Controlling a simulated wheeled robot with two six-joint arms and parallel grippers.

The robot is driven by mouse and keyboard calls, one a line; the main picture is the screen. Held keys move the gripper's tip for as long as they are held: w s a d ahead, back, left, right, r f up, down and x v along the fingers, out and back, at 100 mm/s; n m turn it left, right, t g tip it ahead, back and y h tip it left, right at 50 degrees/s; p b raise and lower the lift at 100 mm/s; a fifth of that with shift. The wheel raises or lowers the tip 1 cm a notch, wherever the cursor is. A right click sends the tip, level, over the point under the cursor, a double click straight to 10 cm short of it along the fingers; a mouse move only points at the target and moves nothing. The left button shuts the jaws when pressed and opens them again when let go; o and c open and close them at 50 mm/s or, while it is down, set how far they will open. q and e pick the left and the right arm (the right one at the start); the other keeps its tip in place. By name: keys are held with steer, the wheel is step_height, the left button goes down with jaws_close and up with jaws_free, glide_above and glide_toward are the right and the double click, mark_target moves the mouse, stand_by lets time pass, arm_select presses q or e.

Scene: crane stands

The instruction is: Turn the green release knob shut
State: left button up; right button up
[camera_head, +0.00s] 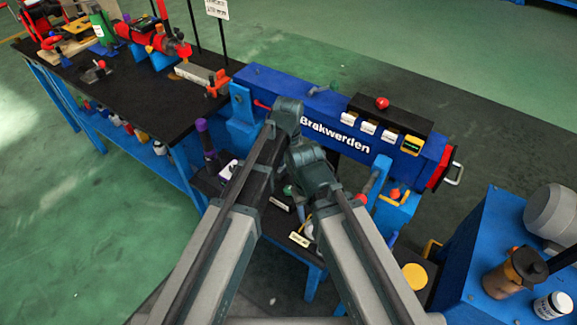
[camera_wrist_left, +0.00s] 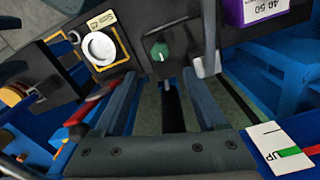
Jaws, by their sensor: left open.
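The green release knob (camera_wrist_left: 160,51) sits on a dark panel in the left wrist view, near the top middle. It looks small, with a darker hub area below it. My left gripper (camera_wrist_left: 160,78) is open and empty. Its two fingers point toward the panel, with the knob ahead of the gap between them and apart from both. In the head view a small green spot (camera_head: 288,190), probably the knob, shows between my arms. My arms hide much of the panel and the left fingertips there.
A red handle (camera_wrist_left: 90,103) lies near the left finger.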

arm_select(q)
step_height(320, 180, up, 3)
steer(key=shift+r+p, duration=0.1)
steer(key=shift+p, duration=0.9)
arm_select(e)
step_height(320, 180, up, 3)
steer(key=shift+r, duration=0.1)
